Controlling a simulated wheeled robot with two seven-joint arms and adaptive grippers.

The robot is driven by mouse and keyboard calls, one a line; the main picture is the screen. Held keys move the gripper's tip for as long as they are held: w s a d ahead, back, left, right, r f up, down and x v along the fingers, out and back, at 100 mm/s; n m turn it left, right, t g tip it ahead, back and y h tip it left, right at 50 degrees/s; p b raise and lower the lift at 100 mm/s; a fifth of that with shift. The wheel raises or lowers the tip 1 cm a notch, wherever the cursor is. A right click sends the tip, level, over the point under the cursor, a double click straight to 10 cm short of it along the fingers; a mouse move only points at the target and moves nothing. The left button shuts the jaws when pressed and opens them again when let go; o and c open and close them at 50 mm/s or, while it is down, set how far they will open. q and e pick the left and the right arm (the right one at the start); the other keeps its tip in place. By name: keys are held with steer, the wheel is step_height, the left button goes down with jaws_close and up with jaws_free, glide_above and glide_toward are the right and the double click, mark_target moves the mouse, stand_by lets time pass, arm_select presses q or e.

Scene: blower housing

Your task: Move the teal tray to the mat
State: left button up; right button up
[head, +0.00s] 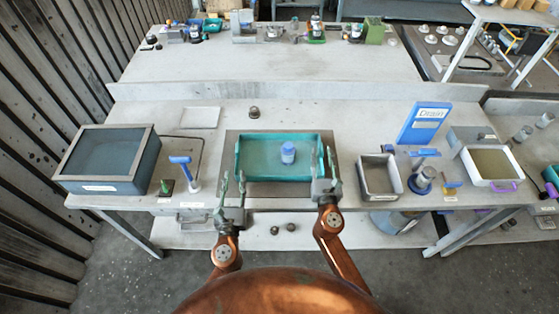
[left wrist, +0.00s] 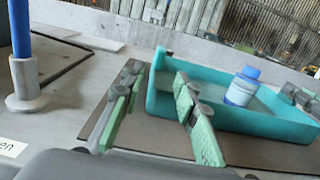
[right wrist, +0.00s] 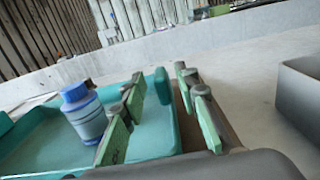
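The teal tray (head: 265,172) lies on a dark grey rectangle (head: 280,190) at the table's front middle. A pale square mat (head: 200,117) lies behind it to the left; I cannot tell which is the task's mat. A blue bottle (head: 288,152) stands upright in the tray. My left gripper (head: 233,180) is open at the tray's left end; in the left wrist view its fingers (left wrist: 158,108) are apart on either side of the tray's end. My right gripper (head: 326,170) is open; in the right wrist view its fingers (right wrist: 162,112) straddle the right wall. Contact is unclear.
A large grey bin (head: 110,160) and a blue-topped handle tool (head: 185,172) stand left. An open metal bin (head: 379,178) stands close to the right of the tray. A blue sign (head: 424,122) is beyond it. A small dark knob (head: 254,112) lies behind; the table there is mostly clear.

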steer(key=s, duration=0.9)
steer(key=shift+s+f, duration=0.15)
steer(key=shift+s, duration=0.05)
